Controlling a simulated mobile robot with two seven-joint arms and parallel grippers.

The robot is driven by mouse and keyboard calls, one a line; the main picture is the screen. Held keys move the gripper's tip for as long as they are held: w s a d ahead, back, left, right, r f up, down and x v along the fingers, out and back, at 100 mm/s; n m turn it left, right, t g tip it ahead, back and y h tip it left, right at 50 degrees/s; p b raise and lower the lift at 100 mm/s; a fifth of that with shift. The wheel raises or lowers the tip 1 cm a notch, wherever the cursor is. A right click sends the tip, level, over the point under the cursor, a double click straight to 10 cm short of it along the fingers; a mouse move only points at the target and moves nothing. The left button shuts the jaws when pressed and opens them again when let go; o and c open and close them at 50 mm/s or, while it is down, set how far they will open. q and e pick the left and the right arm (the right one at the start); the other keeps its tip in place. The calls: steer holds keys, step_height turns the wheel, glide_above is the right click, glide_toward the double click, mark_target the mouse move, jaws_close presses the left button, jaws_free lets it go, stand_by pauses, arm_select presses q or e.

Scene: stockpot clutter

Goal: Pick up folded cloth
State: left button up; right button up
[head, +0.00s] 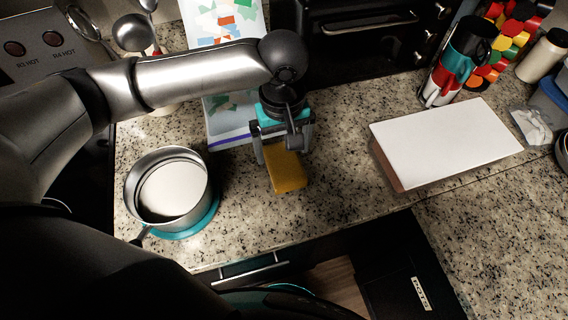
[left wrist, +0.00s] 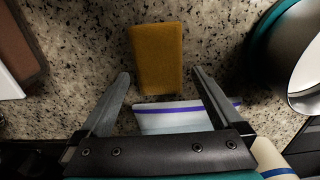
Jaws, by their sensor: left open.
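The folded cloth (head: 287,171) looks like a mustard-yellow rectangular pad lying on the speckled counter. In the left wrist view it lies flat (left wrist: 156,55), just beyond the fingertips and roughly between their lines. My left gripper (head: 283,149) is above the near counter at the cloth's far end. Its fingers are spread, one toward each long side of the cloth, and hold nothing. The fingers also show in the left wrist view (left wrist: 161,75). In the head view the gripper hides the cloth's far end. My right gripper is not in view.
A steel pot (head: 171,190) on a teal mat (head: 196,224) stands left of the cloth. A white-topped box (head: 446,142) lies to the right. A patterned board or packet (head: 228,133) is behind the gripper. Counter between cloth and box is clear.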

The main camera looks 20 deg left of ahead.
mark_target(284, 161)
arm_select(q)
step_height(284, 161, down, 4)
steer(key=shift+d+f+b, duration=0.1)
steer(key=shift+f+b, duration=0.05)
steer(key=shift+b, duration=0.25)
steer(key=shift+c, duration=0.2)
steer(key=c, duration=1.2)
step_height(284, 161, up, 20)
steer(key=p, duration=0.4)
